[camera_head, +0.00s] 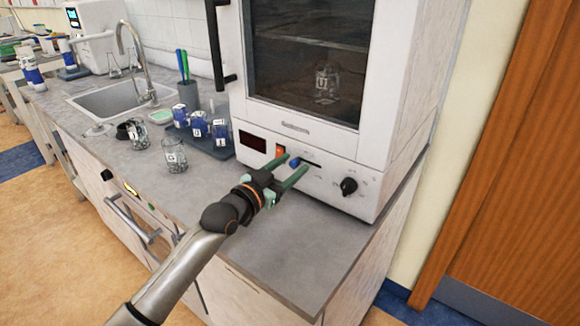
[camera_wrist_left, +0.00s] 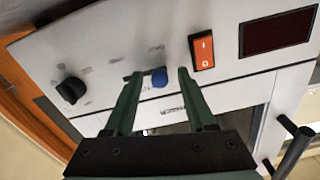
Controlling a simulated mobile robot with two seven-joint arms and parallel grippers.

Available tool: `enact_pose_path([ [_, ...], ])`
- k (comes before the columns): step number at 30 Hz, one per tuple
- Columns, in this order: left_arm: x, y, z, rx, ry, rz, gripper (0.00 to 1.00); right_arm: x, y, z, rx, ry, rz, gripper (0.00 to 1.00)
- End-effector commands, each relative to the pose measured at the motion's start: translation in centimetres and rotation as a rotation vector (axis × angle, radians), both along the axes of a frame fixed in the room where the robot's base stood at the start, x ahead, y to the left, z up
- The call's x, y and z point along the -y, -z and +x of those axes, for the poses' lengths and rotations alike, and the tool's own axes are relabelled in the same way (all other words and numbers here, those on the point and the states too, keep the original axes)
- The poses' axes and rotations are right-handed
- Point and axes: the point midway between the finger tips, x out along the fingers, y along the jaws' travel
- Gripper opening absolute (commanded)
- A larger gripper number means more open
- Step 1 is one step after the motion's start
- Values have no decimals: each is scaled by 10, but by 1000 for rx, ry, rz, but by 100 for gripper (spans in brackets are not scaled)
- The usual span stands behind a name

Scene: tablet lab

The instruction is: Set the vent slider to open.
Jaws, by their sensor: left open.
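The vent slider is a small blue knob (camera_head: 294,162) at the left end of a dark slot on the front panel of a white oven (camera_head: 325,150). It also shows in the left wrist view (camera_wrist_left: 159,77), where the slot runs from it to the left. My left gripper (camera_head: 296,165) is open, its green fingers reaching to the panel on either side of the knob. In the left wrist view the fingertips (camera_wrist_left: 160,76) flank the knob, with a visible gap on each side. Whether they touch the panel is unclear. My right gripper is not in view.
An orange rocker switch (camera_wrist_left: 202,51) sits close beside one finger. A black dial (camera_head: 349,186) is further right on the panel. Left of the oven stand a dark tray (camera_head: 217,152) with labelled blue containers, glass beakers (camera_head: 175,155) and a sink (camera_head: 110,97). The counter front is clear.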

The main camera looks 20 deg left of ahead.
Motion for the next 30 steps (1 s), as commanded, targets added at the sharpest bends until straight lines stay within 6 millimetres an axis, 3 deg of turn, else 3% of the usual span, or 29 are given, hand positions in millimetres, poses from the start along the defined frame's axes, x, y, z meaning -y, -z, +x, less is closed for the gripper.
enact_pose_path([
  [5, 0, 0, 0, 0, 0, 0, 54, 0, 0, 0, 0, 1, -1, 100],
  [19, 0, 0, 0, 0, 0, 0, 1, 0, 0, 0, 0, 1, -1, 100],
  [30, -1, 0, 0, 0, -1, 0, 0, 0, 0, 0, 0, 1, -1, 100],
])
